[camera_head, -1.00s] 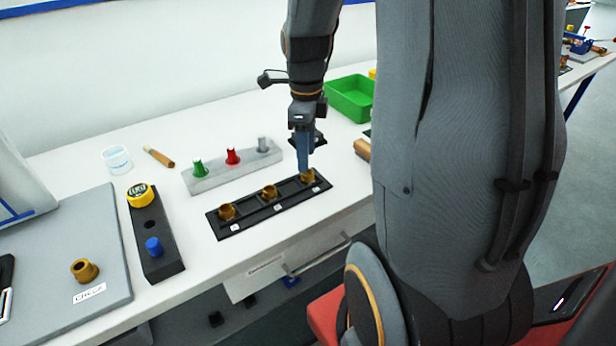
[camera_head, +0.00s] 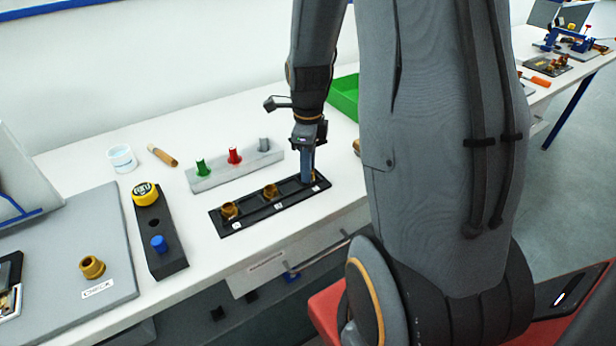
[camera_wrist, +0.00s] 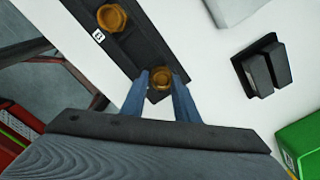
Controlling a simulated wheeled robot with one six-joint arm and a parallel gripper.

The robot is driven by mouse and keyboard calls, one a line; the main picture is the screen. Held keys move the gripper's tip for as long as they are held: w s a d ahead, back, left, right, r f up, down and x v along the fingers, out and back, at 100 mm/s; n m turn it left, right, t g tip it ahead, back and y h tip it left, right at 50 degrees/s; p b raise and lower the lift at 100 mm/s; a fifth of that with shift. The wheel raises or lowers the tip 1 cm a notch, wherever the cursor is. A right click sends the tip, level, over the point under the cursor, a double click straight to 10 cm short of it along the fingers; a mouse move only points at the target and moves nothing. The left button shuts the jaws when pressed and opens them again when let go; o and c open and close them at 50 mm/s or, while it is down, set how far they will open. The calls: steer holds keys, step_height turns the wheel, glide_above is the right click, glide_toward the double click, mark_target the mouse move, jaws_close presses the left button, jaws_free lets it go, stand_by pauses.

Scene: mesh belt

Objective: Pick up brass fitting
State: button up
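A black tray (camera_head: 250,219) on the white bench holds brass fittings in a row, with a left fitting (camera_head: 229,210) and a middle fitting (camera_head: 270,191). My gripper (camera_head: 308,179) is down at the tray's right slot and mostly hides the fitting there. In the wrist view that right fitting (camera_wrist: 160,79) lies between the two blue fingertips, which fill close to its sides. Whether they press on it is not clear. The neighbouring fitting (camera_wrist: 112,18) also shows there. Another brass fitting (camera_head: 92,267) stands on the grey board.
A grey block (camera_head: 215,176) with green, red and grey pegs stands behind the tray. A black holder (camera_head: 162,261) with yellow and blue parts is at left. A green bin (camera_head: 345,97) stands at the back right. A cup (camera_head: 122,159) is at the back left.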

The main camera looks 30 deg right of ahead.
jaws_close()
steer(key=shift+r, duration=0.1)
